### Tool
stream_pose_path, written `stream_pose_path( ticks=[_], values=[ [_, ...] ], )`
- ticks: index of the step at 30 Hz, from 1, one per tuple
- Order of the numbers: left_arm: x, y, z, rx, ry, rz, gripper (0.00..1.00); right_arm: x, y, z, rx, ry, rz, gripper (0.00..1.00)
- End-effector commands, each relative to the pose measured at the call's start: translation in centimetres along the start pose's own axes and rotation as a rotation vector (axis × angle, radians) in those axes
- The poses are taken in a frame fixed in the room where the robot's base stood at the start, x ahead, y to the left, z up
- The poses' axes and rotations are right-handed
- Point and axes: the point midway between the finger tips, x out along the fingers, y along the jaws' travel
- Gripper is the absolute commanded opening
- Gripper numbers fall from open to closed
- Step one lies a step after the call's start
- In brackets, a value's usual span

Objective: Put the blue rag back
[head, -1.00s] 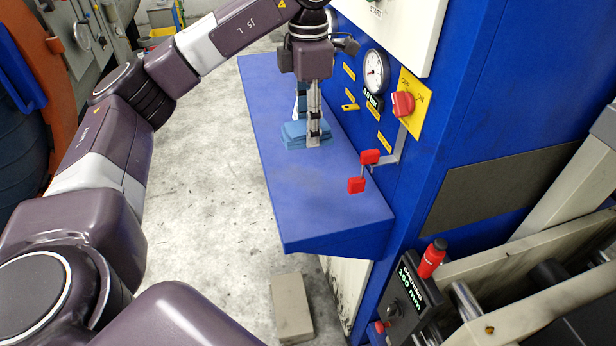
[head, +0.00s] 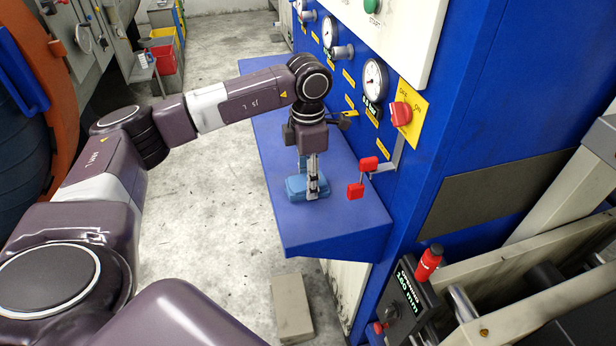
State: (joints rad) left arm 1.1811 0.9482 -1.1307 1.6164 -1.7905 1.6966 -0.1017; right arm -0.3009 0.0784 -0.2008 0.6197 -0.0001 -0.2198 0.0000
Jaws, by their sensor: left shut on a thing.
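The blue rag (head: 296,187) is a small folded light-blue cloth over the blue shelf (head: 285,225) of the press. My left gripper (head: 314,190) points down and is shut on the blue rag, its fingers at the rag's right part. I cannot tell whether the rag touches the shelf or hangs just above it. The gripper fingers hide part of the rag. My right gripper is not in view.
A red-ended lever (head: 362,178) stands close to the right of the rag. A red switch (head: 401,114) and gauges (head: 375,80) line the press wall. The shelf's front part is bare. A beige block (head: 292,308) lies on the floor below.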

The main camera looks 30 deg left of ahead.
Motion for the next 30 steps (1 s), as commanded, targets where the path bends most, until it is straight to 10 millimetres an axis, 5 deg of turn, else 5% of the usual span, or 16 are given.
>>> stream_pose_path(
  ticks=[7, 8, 12, 25, 30],
  values=[
    [0.4, 0.0, 0.0, 0.0, 0.0, 0.0, 0.14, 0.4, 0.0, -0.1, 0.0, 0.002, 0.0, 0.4],
    [0.4, 0.0, 0.0, 0.0, 0.0, 0.0, 0.42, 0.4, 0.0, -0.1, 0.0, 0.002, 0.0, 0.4],
    [0.3, 0.0, 0.0, 0.0, 0.001, 0.0, 0.58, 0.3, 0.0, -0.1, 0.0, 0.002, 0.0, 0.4],
    [-0.6, 0.0, 0.1, 0.0, -0.002, 0.001, 0.59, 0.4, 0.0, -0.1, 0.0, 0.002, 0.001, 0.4],
    [-3.7, 0.1, 0.2, 0.0, -0.005, 0.003, 0.59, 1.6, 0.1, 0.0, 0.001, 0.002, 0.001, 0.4]
  ],
)
